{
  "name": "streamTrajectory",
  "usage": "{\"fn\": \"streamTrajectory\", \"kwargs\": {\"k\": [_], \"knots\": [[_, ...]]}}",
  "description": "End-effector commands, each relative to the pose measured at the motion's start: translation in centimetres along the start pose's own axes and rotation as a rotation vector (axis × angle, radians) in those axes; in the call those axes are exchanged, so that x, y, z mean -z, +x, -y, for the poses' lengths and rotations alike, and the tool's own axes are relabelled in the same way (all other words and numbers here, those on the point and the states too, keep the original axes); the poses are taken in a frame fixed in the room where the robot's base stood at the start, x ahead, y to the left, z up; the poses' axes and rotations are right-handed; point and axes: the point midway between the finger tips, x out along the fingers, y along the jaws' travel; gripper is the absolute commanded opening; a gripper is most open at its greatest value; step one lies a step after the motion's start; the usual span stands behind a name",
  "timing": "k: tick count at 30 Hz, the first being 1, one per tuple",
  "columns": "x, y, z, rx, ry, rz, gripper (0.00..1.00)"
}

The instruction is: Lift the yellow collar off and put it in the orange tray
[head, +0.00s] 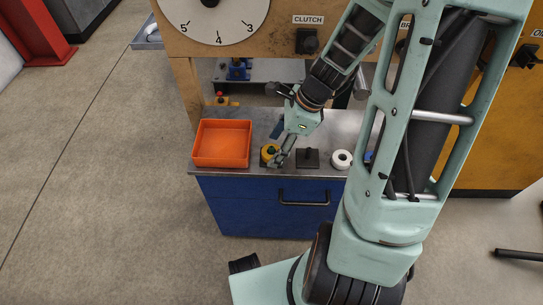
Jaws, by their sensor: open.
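The yellow collar (265,155) sits low near the front edge of the metal bench top, just right of the orange tray. What it sits on is too small to make out. The orange tray (222,162) is square, open at the top and looks empty. My gripper (276,161) points down at the yellow collar, with its fingers open and overlapping the collar's right side in the picture. I cannot tell whether the fingers touch it. Part of the collar is hidden behind the gripper.
A dark block with a peg (307,158) and a white ring (342,160) stand right of my gripper on the bench top (262,126). A blue item is partly hidden behind my arm. A wooden panel with a dial (212,15) rises behind. The blue cabinet (245,205) is below.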

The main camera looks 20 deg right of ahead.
Motion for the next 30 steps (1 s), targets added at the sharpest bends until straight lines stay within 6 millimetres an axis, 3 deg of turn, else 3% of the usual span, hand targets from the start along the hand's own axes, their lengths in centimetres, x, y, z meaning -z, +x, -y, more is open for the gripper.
{"fn": "streamTrajectory", "kwargs": {"k": [3,11,25,30], "knots": [[0.01,1.32,-0.04,-0.002,-0.001,0.000,0.59],[-0.03,1.35,0.01,0.000,-0.001,-0.001,0.59],[-0.02,1.33,0.00,0.000,-0.001,-0.001,0.08],[-0.03,1.31,0.02,0.000,-0.001,-0.001,0.06]]}}
